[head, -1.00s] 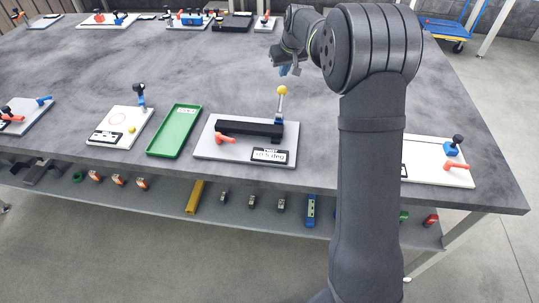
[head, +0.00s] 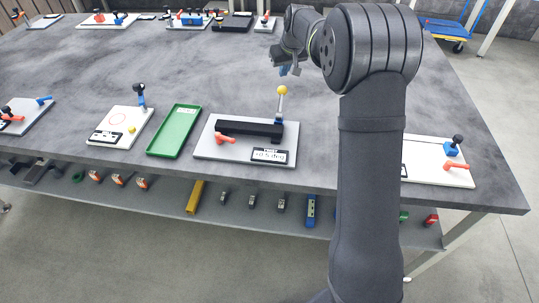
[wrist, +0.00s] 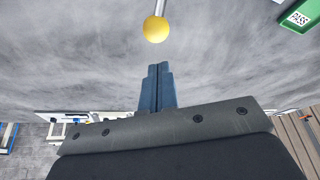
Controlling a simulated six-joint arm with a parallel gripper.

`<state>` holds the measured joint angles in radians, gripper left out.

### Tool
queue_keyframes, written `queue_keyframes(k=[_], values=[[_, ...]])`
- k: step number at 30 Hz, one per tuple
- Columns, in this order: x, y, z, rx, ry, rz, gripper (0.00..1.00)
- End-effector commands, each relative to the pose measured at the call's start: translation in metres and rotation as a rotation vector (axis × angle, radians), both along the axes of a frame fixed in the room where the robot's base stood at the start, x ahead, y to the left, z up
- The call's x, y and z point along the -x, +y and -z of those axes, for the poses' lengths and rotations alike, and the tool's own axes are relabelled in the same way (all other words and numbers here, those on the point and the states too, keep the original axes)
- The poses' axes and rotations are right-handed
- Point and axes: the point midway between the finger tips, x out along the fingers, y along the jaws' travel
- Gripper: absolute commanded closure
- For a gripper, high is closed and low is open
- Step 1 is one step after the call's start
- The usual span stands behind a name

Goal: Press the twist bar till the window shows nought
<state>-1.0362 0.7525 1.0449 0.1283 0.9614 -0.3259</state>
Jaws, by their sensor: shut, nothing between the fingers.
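The fixture is a pale grey plate (head: 203,150) near the table's front edge. It carries a black bar (head: 240,128), an orange lever (head: 226,139) and an upright lever with a yellow ball (head: 282,90). Its small white window (head: 270,156) shows a reading in degrees, too small to read surely. My gripper (head: 291,70) is above and behind the yellow ball, apart from it. In the wrist view the blue fingers (wrist: 157,86) are shut and empty, and the yellow ball (wrist: 156,29) shows beyond their tips.
A green tray (head: 153,151) lies left of the fixture, with a white plate (head: 103,140) farther left. Another white board (head: 423,174) is at the right, partly behind my arm. More fixtures line the back edge. The table's middle is clear.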

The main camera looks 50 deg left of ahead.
Motion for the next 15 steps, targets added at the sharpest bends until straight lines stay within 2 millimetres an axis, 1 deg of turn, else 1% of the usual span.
queue_keyframes(k=[5, 15], values=[[0.000, 0.000, 0.001, 0.000, 0.000, 0.000, 1.00], [0.000, 0.000, 0.014, 0.000, 0.000, 0.000, 1.00]])
